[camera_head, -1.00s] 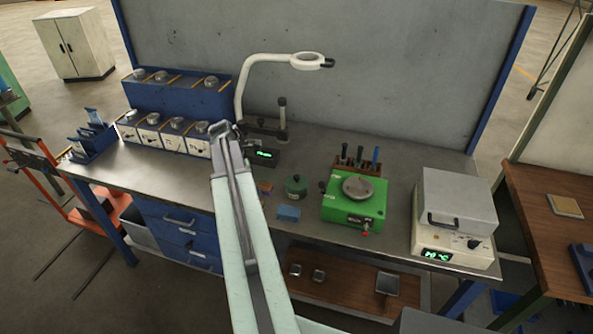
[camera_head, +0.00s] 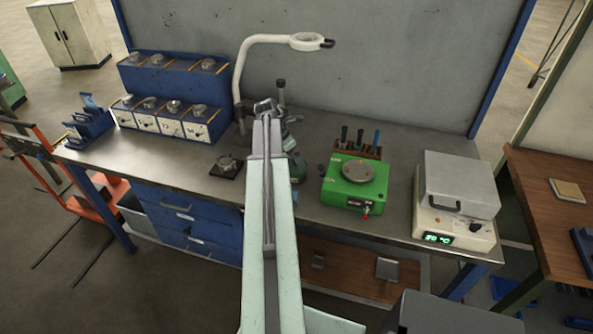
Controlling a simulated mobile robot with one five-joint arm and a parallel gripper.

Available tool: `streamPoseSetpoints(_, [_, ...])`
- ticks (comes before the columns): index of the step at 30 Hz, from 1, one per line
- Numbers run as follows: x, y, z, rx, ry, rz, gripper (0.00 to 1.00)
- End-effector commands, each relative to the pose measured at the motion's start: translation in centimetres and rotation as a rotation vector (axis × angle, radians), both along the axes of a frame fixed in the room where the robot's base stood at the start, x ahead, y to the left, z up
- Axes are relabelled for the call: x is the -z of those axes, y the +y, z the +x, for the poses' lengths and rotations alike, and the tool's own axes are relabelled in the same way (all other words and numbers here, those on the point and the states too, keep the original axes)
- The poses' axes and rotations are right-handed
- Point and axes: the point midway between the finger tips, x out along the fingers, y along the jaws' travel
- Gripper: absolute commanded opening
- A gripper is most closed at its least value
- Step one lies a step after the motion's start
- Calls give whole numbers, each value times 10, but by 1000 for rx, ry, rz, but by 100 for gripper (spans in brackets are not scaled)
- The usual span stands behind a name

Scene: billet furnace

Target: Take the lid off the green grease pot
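My gripper (camera_head: 266,107) is at the far end of my arm, in the picture above and left of the pot, in front of the back panel and near the lamp's foot. Its fingers are small and seen from behind, so I cannot tell whether they are open or shut.
A green device (camera_head: 354,185) with a round plate stands right of the pot, with a tool rack (camera_head: 360,148) behind it. A white lamp (camera_head: 240,75) arches behind. A black-based item (camera_head: 227,167) lies left of my arm. A heater box (camera_head: 457,190) stands far right.

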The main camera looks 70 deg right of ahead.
Motion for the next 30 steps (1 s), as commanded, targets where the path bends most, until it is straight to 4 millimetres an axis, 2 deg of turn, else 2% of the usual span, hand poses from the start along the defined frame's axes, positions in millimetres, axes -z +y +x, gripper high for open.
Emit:
streamPoseSetpoints(1, [18, -3, -2, 1, 0, 0, 100])
streamPoseSetpoints(3, [24, -6, -4, 0, 0, 0, 100])
streamPoseSetpoints(10, [20, -6, -5, 0, 0, 0, 100])
streamPoseSetpoints(15, [20, -6, -6, 0, 0, 0, 53])
streamPoseSetpoints(16, [20, -6, -6, 0, 0, 0, 44])
streamPoseSetpoints(17, [20, -6, -6, 1, 0, 0, 41])
streamPoseSetpoints(25, [18, -6, -6, 1, 0, 0, 40])
streamPoseSetpoints(30, [4, -5, -4, -2, 0, 0, 40])
